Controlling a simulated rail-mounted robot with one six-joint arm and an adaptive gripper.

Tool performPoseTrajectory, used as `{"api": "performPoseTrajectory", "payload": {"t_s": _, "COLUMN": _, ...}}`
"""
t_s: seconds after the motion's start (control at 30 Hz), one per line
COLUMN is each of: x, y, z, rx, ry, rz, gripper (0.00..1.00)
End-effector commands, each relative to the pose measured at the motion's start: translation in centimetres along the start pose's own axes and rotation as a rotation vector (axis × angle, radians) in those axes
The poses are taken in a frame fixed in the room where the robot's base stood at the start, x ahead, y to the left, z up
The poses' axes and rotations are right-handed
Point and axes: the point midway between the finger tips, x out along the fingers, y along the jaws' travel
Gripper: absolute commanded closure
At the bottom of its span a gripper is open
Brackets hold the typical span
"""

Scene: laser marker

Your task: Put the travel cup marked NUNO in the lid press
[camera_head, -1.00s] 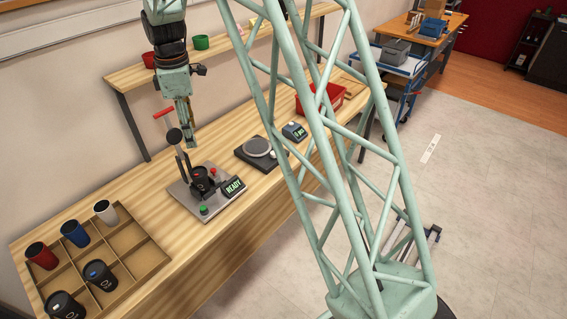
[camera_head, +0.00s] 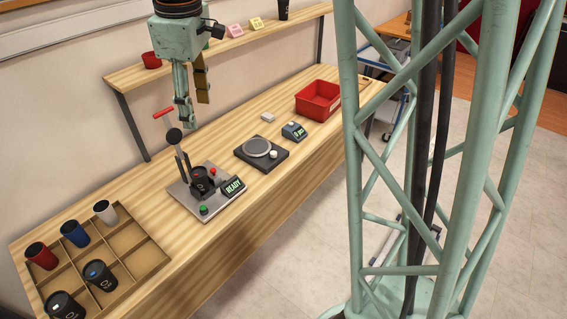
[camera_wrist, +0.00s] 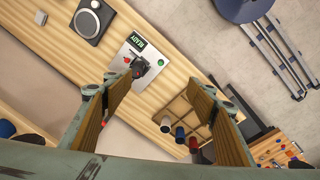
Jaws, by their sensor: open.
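The lid press (camera_head: 222,205) stands on the bench with a green button, a red-tipped lever and a display reading READY. A dark cup-shaped body (camera_head: 203,185) sits in its middle; I cannot tell whether it is a cup or part of the press. The press also shows in the wrist view (camera_wrist: 128,72). A sectioned tray (camera_head: 150,258) holds a red cup (camera_head: 41,257), a blue cup (camera_head: 75,234), a white cup (camera_head: 105,212) and two black cups (camera_head: 100,276) (camera_head: 64,306). No NUNO mark is legible. My gripper (camera_head: 196,113) is open and empty, above and behind the press.
A scale-like plate (camera_head: 262,153), a small blue device (camera_head: 294,131) and a red bin (camera_head: 318,100) stand farther along the bench. A wall shelf (camera_head: 225,48) carries a red cup (camera_head: 151,60) and small cards. Bare bench lies between tray and press.

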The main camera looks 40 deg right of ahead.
Motion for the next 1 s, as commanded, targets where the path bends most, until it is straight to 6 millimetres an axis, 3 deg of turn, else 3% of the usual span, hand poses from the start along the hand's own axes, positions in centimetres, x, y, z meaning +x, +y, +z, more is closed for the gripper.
{"api": "performPoseTrajectory", "payload": {"t_s": 0.5, "x": -6.9, "y": -6.0, "z": 5.4, "rx": 0.201, "ry": 0.039, "rz": 0.036, "gripper": 0.48}}
{"api": "performPoseTrajectory", "payload": {"t_s": 1.0, "x": -11.2, "y": -12.1, "z": 11.3, "rx": 0.402, "ry": 0.079, "rz": 0.061, "gripper": 0.48}}
